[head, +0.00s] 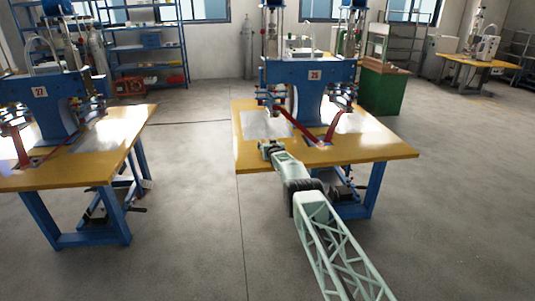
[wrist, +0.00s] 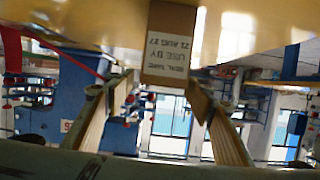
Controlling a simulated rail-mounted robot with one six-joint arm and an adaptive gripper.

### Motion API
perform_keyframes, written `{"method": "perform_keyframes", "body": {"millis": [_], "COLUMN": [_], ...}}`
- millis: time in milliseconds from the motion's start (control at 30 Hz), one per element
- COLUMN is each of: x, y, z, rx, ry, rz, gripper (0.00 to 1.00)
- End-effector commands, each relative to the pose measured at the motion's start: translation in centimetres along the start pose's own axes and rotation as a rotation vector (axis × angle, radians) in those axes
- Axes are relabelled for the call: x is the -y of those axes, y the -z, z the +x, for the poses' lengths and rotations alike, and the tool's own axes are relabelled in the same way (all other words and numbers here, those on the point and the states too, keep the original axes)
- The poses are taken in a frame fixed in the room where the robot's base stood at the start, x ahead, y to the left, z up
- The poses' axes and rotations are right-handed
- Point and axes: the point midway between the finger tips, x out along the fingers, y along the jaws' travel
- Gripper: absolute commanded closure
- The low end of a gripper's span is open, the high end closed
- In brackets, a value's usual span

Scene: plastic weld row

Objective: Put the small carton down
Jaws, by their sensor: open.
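The small carton (wrist: 170,45) is brown with dark printed date text. In the wrist view, which appears upside down, it is at the top centre against the yellow tabletop (wrist: 70,22). My gripper (wrist: 158,88) is open, with one finger on each side of the carton's near end and a gap showing by the fingertips. The carton's contact with the table cannot be made out fully. In the head view my gripper (head: 266,148) is low over the front left of the yellow table (head: 375,150); the carton cannot be made out there.
A second table (head: 110,150) with machine 27 (head: 45,105) is at left. The table's front right is clear.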

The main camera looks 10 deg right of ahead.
Motion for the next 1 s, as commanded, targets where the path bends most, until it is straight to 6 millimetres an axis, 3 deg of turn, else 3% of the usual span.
{"method": "perform_keyframes", "body": {"millis": [1000], "x": [-0.28], "y": [-0.22], "z": [1.10], "rx": [0.000], "ry": [-0.009], "rz": [-0.001], "gripper": [0.51]}}
